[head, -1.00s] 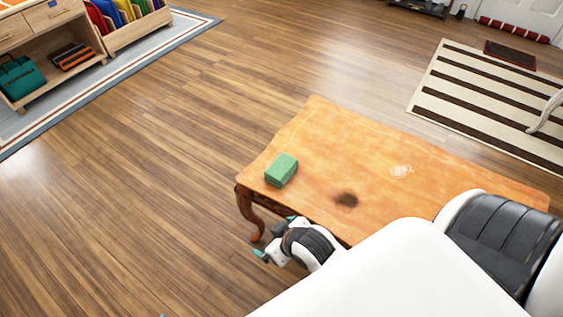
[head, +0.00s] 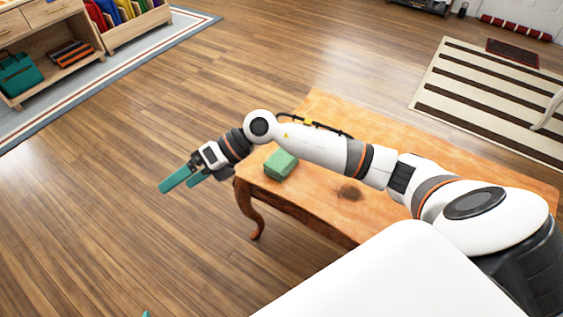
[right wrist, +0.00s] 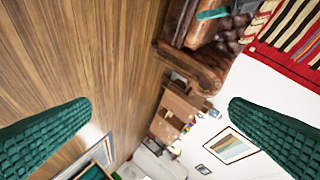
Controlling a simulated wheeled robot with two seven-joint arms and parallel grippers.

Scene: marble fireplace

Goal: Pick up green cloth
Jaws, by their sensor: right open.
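A green block-shaped cloth (head: 281,163) lies on the near left end of a wooden table (head: 320,105) in the head view. My right arm reaches across above the table, just beyond and partly over the cloth. My right gripper (head: 175,186) is past the table's left end, over the floor, left of the cloth. Its teal fingers are apart and empty. In the right wrist view the open fingers (right wrist: 160,112) have nothing between them, and the cloth does not show clearly there. Only a teal tip of my left gripper (head: 147,314) shows at the bottom edge.
A dark stain (head: 348,192) marks the tabletop. Open wooden floor (head: 120,220) lies left of the table. A shelf unit (head: 60,60) with a teal bag (head: 18,78) stands at the far left. A striped rug (head: 490,90) lies at the far right.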

